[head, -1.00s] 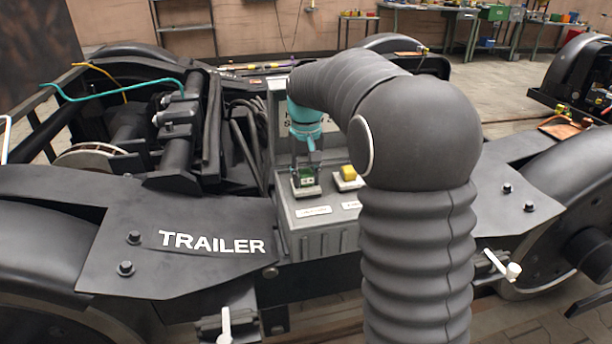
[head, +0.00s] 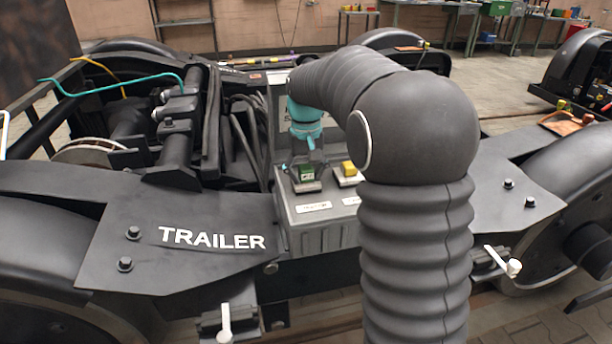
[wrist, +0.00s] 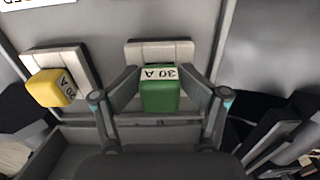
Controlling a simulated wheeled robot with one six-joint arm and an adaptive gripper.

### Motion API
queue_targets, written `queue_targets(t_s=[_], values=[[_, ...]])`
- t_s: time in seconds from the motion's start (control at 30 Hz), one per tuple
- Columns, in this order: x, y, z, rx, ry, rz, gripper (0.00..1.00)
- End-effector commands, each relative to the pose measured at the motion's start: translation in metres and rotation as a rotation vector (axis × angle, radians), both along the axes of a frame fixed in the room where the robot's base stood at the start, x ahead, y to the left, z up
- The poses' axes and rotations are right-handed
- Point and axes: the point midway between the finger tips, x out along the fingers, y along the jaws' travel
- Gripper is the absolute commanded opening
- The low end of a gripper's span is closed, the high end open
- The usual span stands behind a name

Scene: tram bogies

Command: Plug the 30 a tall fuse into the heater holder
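The green fuse, labelled 30 A, (wrist: 160,95) sits upright in a pale holder base (wrist: 160,52) on the grey box; it also shows in the head view (head: 306,173). It looks seated, but its lower end is hidden, so I cannot tell how deep. In the head view my gripper (head: 305,168) is directly above and around the fuse. The small plate in front of this holder (head: 314,207) is unreadable.
A yellow fuse (wrist: 54,88) stands in the neighbouring holder, close beside my finger; it also shows in the head view (head: 348,169). The grey box (head: 320,235) sits between dark bogie parts, with cables at its left.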

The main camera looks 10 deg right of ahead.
Motion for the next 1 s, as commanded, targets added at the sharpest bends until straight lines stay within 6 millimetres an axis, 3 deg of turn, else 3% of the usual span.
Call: queue_targets(t_s=[0.17, 0.6, 0.8, 1.0], values=[[0.001, 0.0, 0.016, 0.0, -0.004, 0.0, 0.64], [0.001, 0.0, 0.097, 0.0, -0.003, 0.0, 0.64], [0.001, 0.0, 0.116, 0.0, -0.001, 0.0, 0.64], [0.0, 0.0, 0.12, 0.0, 0.0, 0.0, 0.64]])
